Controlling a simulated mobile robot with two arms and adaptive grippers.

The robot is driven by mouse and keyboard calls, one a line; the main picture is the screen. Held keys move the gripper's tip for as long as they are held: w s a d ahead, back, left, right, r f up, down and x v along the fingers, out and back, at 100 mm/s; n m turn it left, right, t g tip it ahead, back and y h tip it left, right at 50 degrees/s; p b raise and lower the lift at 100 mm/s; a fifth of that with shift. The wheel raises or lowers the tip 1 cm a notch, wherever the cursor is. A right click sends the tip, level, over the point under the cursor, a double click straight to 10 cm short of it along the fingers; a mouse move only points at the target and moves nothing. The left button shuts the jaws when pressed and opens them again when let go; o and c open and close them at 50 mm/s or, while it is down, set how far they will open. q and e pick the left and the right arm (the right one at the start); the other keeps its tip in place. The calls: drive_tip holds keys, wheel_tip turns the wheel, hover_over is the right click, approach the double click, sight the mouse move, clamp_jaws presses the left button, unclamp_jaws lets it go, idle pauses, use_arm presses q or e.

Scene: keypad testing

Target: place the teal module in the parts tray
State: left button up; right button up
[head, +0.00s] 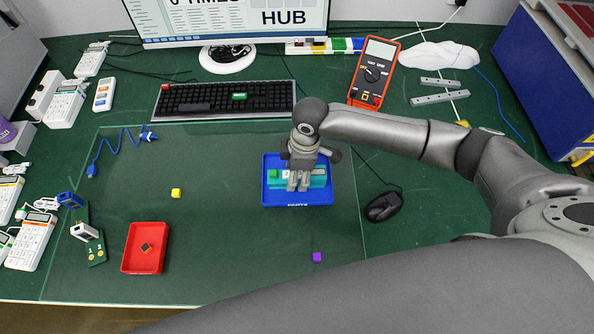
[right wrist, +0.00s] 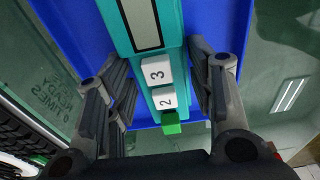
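The teal module (head: 319,181) lies in the blue parts tray (head: 272,199), which has a white label on its front wall. In the right wrist view the teal module (right wrist: 177,27) shows a display window, white keys marked 3 and 2, and a green piece at its near end. The tray's blue floor (right wrist: 222,22) shows around it. My right gripper (head: 298,187) is low over the tray. In the right wrist view its fingers (right wrist: 162,70) stand apart on both sides of the module, and I see no clear grip. My left gripper is out of view.
A red tray (head: 131,259) with a small chip is at the front left. A yellow cube (head: 176,193) and a purple cube (head: 317,257) lie on the mat. The keyboard (head: 218,98) is behind the tray, the mouse (head: 383,207) to its right. The mat's middle is clear.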

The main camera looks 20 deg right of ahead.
drive_tip(key=shift+o, duration=0.3)
wheel_tip(320, 180, up, 12)
drive_tip(key=d, duration=0.1)
drive_tip(key=shift+s+d, duration=0.2)
drive_tip(key=shift+s, duration=0.1)
idle(0.6)
